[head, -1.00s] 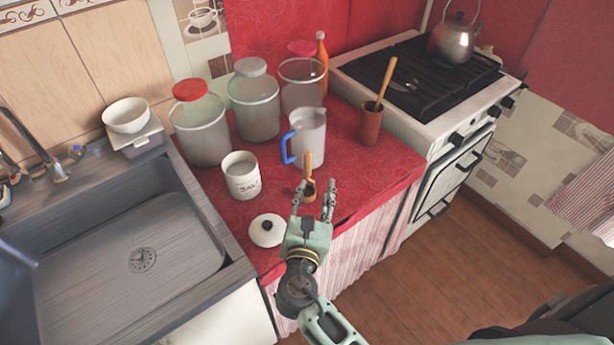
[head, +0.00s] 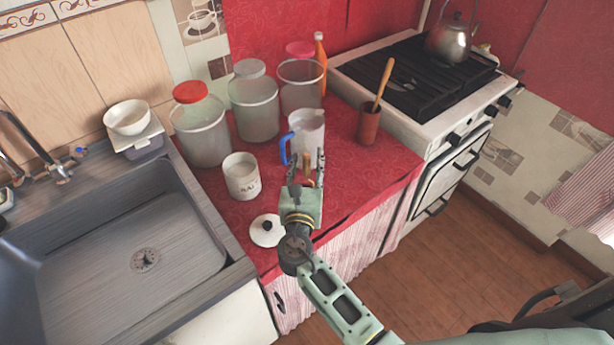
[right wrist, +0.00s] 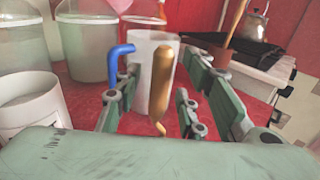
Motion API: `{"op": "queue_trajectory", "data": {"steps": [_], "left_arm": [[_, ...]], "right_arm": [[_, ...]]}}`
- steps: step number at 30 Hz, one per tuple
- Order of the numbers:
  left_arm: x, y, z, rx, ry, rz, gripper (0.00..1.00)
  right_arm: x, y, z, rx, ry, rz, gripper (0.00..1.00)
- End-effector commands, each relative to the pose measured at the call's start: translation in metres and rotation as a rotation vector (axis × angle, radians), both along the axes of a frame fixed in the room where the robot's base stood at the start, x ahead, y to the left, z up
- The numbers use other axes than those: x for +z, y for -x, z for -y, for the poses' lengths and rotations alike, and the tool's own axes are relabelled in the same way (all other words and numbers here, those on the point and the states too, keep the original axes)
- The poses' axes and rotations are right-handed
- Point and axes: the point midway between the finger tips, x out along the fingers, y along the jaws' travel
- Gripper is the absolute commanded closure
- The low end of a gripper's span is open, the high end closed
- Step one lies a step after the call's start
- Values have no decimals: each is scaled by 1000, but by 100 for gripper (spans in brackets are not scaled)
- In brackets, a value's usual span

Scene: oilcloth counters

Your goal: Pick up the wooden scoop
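The wooden scoop (head: 309,172) is on the red counter, its handle upright and its bowl mostly hidden by my right gripper. In the right wrist view its handle (right wrist: 162,80) stands between the fingers, with a gap on each side. My right gripper (head: 306,164) is open around the scoop, coming from the counter's front edge; its fingers also show in the right wrist view (right wrist: 160,85). My left gripper is not in view.
A clear jug (head: 308,133) with a blue handle stands just behind the scoop. The salt canister (head: 241,178) and a white lid (head: 267,231) are to the left. A brown cup (head: 368,124) holds a wooden utensil.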

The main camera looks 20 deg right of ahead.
Motion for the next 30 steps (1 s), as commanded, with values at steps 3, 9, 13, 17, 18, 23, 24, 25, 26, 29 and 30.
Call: {"op": "queue_trajectory", "data": {"steps": [3,9,13,17,18,23,24,25,26,29,30], "left_arm": [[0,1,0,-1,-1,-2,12],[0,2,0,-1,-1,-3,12],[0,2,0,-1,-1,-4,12],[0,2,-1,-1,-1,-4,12],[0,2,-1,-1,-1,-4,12],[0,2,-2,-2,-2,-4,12],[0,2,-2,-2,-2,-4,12],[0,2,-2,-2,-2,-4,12],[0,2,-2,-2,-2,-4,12],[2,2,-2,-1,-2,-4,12],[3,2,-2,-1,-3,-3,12]], "right_arm": [[0,0,0,0,0,0,68],[0,0,0,0,0,0,86],[0,1,0,0,0,0,97],[0,0,0,0,0,0,100],[0,0,0,0,0,0,100],[1,0,0,0,-1,0,100],[2,0,0,0,-1,1,100],[3,0,0,0,-1,2,100],[4,0,0,0,-2,2,100],[12,0,0,-1,-2,2,100],[17,0,0,-1,-2,3,100]]}}
